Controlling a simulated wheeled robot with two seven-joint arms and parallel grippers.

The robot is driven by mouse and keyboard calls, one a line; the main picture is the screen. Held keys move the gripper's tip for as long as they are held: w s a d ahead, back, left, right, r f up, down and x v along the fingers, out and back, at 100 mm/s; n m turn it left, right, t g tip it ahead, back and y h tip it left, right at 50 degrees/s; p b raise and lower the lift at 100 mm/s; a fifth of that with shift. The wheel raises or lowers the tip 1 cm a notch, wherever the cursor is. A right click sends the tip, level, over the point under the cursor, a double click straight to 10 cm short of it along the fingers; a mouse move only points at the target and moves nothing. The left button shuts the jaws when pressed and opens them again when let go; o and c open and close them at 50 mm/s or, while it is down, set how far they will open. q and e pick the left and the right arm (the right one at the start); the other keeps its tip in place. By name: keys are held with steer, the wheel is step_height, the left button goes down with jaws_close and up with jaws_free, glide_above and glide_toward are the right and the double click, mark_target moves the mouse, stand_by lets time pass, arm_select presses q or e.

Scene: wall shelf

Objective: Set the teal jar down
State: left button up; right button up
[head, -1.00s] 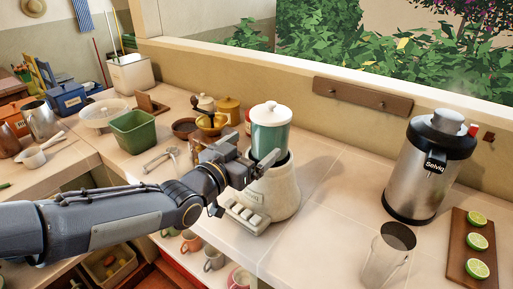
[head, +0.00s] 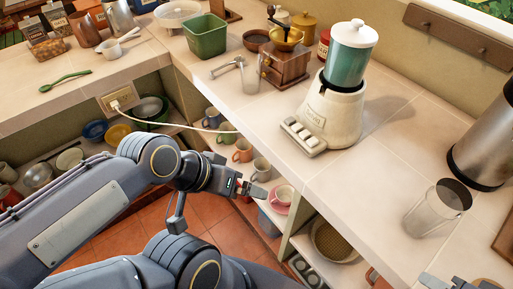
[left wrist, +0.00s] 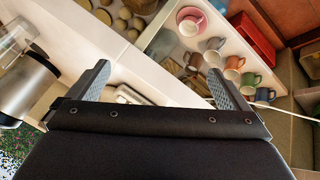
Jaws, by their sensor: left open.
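The teal jar (head: 347,62) has a white lid and stands upright on the cream blender base (head: 332,112) on the counter. My left gripper (head: 256,189) is lower left of it, in front of the counter edge and clear of the jar. In the left wrist view the left gripper (left wrist: 157,82) is open, with nothing between its fingers. A grey part at the bottom right edge of the head view looks like my right gripper (head: 440,281); its jaws are cut off.
A clear glass (head: 437,208) and a steel urn (head: 487,140) stand on the counter at right. A wooden grinder (head: 286,66), a small glass (head: 249,76) and a green tub (head: 206,37) are left of the blender. Mugs (head: 243,150) sit on the shelf below.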

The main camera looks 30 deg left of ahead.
mark_target(347, 60)
arm_select(q)
steer(key=w+a+r+m+t+y+p, duration=0.1)
steer(key=w+r+t+p, duration=0.15)
steer(key=w, duration=0.55)
steer(key=w+r+m+t+p, duration=0.1)
steer(key=w+r+t+p, duration=0.2)
steer(key=w, duration=0.6)
steer(key=w+d+r+m+t+h, duration=0.1)
steer(key=w+d+r, duration=0.1)
steer(key=w, duration=0.1)
steer(key=w+d+r+m+t+h+p, duration=0.1)
steer(key=w+d+r+t, duration=0.1)
steer(key=w+d+r, duration=0.1)
steer(key=w+d+r+m+t+h, duration=0.2)
steer(key=w+r, duration=0.1)
steer(key=shift+w+d+r+t, duration=0.15)
steer(key=shift+w+r+t, duration=0.1)
steer(key=p+x, duration=0.1)
steer(key=x, duration=0.2)
steer(key=p+x, duration=0.2)
steer(key=x, duration=0.2)
steer(key=shift+s+d+r+p, duration=0.1)
steer(key=shift+d+r+p, duration=0.1)
steer(key=shift+p, duration=0.1)
steer(key=shift+w+d+f, duration=0.1)
steer(key=shift+w+f, duration=0.05)
steer(key=shift+w, duration=0.15)
steer(key=shift+c, duration=0.2)
